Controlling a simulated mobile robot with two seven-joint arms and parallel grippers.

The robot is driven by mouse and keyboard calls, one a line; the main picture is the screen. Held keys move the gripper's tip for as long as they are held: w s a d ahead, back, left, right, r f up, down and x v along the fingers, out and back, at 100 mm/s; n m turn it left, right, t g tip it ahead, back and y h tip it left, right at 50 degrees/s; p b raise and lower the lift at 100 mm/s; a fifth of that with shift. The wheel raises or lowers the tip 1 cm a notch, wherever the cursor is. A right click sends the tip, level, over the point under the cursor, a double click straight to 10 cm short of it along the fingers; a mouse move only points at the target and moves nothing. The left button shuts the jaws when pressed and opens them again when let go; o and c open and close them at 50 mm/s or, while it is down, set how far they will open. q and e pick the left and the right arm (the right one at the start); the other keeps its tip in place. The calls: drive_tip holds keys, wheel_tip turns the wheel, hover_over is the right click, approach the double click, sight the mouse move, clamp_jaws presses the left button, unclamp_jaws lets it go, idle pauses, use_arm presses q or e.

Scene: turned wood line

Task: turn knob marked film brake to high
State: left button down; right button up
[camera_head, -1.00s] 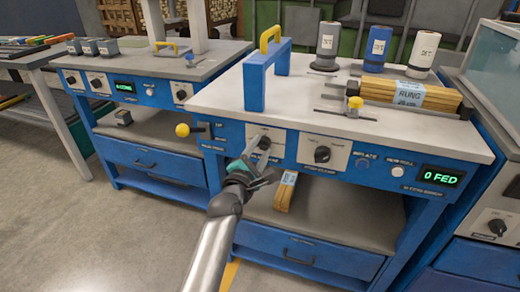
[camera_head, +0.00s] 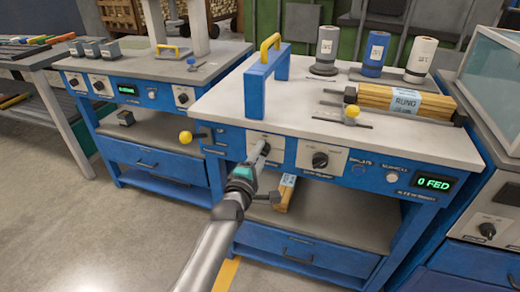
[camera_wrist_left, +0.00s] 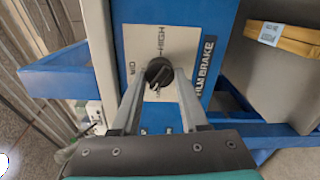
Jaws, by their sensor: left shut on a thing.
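The film brake knob (camera_wrist_left: 158,72) is a dark round knob on a white plate, labelled FILM BRAKE, with HIGH printed beside it. In the wrist view the two fingers of my left gripper (camera_wrist_left: 160,80) close on its sides. In the head view my left gripper (camera_head: 259,158) reaches the plate (camera_head: 272,142) on the blue panel front and mostly hides the knob. I cannot tell exactly where the knob's pointer stands. My right gripper is not in view.
Right of the plate is another dark knob (camera_head: 320,160), then a green display (camera_head: 432,184) reading 0 FED. A yellow ball-ended lever (camera_head: 186,137) sticks out at the left. Wood pieces (camera_head: 285,193) lie on the shelf below. A blue arch (camera_head: 266,80) stands on the bench.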

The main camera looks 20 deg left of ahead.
use_arm(q)
drive_tip(key=m+p, duration=0.7)
drive_tip(key=m, duration=1.3)
drive_tip(key=shift+d+r, duration=0.1)
drive_tip(key=shift+d, duration=0.05)
drive_tip(key=m, duration=0.4)
drive_tip(key=shift+m, duration=2.2)
drive_tip(key=shift+m+b, duration=0.3)
drive_tip(key=shift+m, duration=0.3)
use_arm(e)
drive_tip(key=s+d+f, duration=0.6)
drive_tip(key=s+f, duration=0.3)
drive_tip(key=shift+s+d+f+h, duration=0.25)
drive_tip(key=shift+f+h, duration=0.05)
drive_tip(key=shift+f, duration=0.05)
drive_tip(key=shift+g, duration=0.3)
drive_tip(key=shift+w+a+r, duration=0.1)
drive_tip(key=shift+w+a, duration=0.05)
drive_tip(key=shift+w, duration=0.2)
